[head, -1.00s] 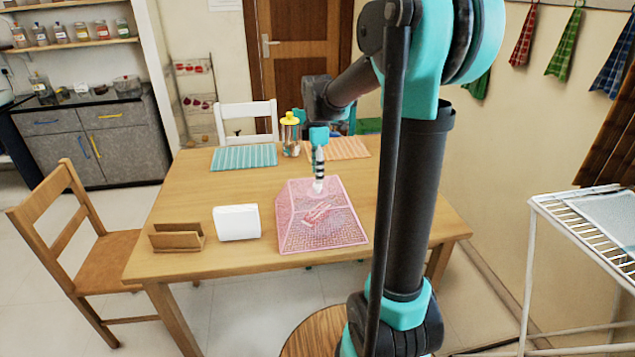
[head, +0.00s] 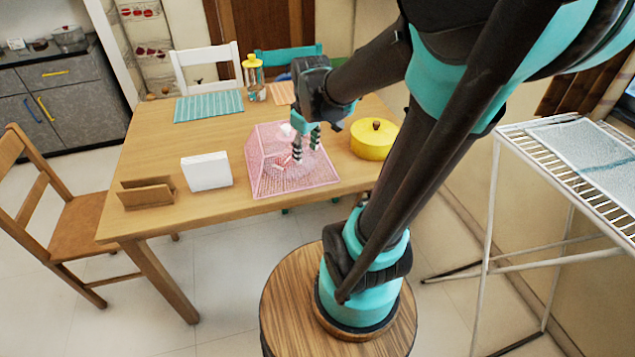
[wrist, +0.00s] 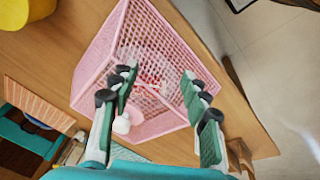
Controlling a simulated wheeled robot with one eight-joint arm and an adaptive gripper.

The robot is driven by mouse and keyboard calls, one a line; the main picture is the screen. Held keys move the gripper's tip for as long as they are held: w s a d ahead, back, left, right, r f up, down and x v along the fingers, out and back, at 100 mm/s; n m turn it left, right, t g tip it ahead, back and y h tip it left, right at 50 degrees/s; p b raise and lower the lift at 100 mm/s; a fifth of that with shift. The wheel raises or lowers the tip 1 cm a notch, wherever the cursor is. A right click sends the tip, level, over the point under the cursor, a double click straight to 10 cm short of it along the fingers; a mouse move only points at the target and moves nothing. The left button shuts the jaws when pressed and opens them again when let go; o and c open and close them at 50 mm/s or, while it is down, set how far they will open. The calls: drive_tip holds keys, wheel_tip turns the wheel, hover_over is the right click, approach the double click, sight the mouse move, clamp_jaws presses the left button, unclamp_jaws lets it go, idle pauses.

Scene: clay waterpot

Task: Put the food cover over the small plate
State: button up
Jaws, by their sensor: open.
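The food cover (head: 270,178) is a pink mesh box with sloping sides and a white knob on top. It stands on the table's front half and fills the middle of the wrist view (wrist: 155,45). The white knob (wrist: 121,124) shows near the left finger there. My gripper (head: 306,147) is open over the cover's right part, its fingers apart and nothing held. In the wrist view the fingers (wrist: 158,82) straddle part of the mesh; contact cannot be told. Reddish shapes show through the mesh, but I cannot tell what they are. No small plate can be made out.
A yellow lidded pot (head: 374,140) stands right of the cover. A white napkin block (head: 207,171) and a wooden holder (head: 147,192) stand to its left. A yellow-topped bottle (head: 253,78) and placemats (head: 208,106) are at the back. The table's left middle is clear.

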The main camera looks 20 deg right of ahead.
drive_tip(key=s+d+f+m+t, duration=0.1)
drive_tip(key=s+f+m, duration=0.5)
drive_tip(key=s, duration=0.3)
drive_tip(key=shift+f+m+t, duration=0.3)
drive_tip(key=shift+f+m, duration=0.1)
drive_tip(key=shift+f, duration=0.25)
